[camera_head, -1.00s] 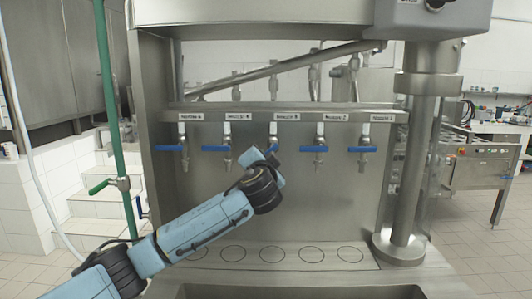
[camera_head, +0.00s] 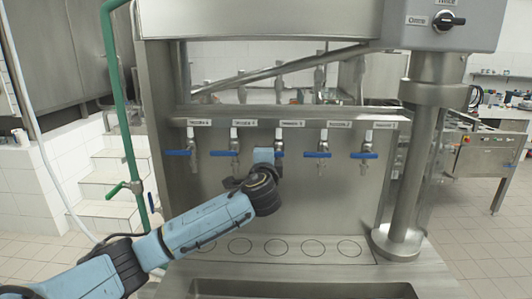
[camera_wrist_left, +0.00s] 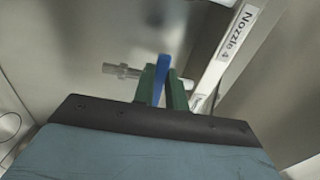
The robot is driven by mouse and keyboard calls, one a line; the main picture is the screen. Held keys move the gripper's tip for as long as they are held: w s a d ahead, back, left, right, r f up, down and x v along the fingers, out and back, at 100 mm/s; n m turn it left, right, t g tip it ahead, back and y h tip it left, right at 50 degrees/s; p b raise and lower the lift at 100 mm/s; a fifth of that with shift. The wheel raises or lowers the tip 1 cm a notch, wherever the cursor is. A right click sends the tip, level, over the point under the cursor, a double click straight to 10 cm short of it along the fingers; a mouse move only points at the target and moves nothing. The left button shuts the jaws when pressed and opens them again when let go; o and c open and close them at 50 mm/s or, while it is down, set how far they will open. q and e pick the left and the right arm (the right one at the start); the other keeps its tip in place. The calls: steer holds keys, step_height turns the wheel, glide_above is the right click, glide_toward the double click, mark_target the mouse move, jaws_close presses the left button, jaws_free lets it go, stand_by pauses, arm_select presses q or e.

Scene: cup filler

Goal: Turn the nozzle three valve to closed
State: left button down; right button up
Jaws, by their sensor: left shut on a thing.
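The row of taps hangs under the steel rail, each with a blue lever and a label. The middle tap (camera_head: 279,140), nozzle three by its place in the row, is partly behind my left gripper (camera_head: 266,157). In the left wrist view the jaws of my left gripper (camera_wrist_left: 162,88) are shut on a blue lever (camera_wrist_left: 163,68). That lever lies crosswise to its metal spout (camera_wrist_left: 120,70). In the head view most of the middle lever is hidden. My right gripper is not in view.
The neighbouring levers, left (camera_head: 222,153) and right (camera_head: 317,155), stand crosswise close by. A Nozzle 4 label (camera_wrist_left: 240,32) shows in the wrist view. A green pipe (camera_head: 122,110) stands at left, a thick steel column (camera_head: 417,160) at right. The shelf with marked circles (camera_head: 285,262) is empty.

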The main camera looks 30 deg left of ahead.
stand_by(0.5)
arm_select(q)
steer(key=c, duration=1.4)
jaws_free()
steer(key=shift+c, duration=0.2)
steer(key=b+v, duration=0.2)
steer(key=v, duration=1.1)
steer(key=shift+s, duration=0.25)
